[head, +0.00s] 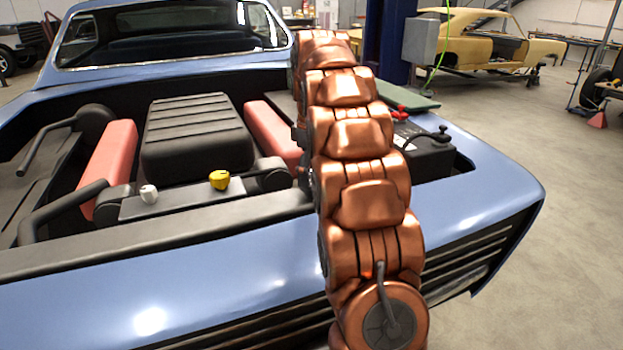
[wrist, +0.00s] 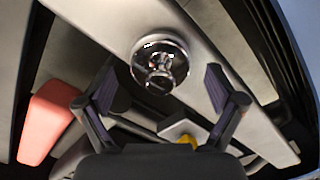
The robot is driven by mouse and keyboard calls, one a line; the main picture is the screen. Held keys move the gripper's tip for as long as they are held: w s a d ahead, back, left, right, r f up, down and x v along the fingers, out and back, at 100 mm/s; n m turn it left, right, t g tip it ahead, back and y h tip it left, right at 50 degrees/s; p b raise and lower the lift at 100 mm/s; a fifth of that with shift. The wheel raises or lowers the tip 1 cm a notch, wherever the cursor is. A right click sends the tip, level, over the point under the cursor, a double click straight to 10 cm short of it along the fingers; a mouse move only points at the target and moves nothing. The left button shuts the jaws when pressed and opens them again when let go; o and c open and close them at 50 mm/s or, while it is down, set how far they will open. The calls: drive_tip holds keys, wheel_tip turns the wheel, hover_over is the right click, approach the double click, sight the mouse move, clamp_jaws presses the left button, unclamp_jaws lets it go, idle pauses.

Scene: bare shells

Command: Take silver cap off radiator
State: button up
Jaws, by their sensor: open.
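In the head view, a small silver cap (head: 149,194) sits at the left part of the dark bar at the front of the engine bay. In the wrist view, a round, shiny chrome cap (wrist: 159,62) sits on a light grey bar; I cannot tell if it is the same piece. My gripper (wrist: 160,85) is open and empty. Its fingertips appear to either side of and slightly below the chrome cap in the picture, with no visible contact. In the head view my gripper is hidden behind my arm.
A yellow cap (head: 219,180) stands right of the silver one; yellow also shows between my fingers (wrist: 187,139). A dark ribbed engine block (head: 195,135), red blocks (head: 108,170) and a battery (head: 425,150) fill the bay. The blue body edge (head: 150,295) lies in front.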

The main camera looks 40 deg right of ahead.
drive_tip(key=shift+f, duration=0.15)
drive_tip(key=c, duration=1.2)
drive_tip(key=shift+o, duration=0.2)
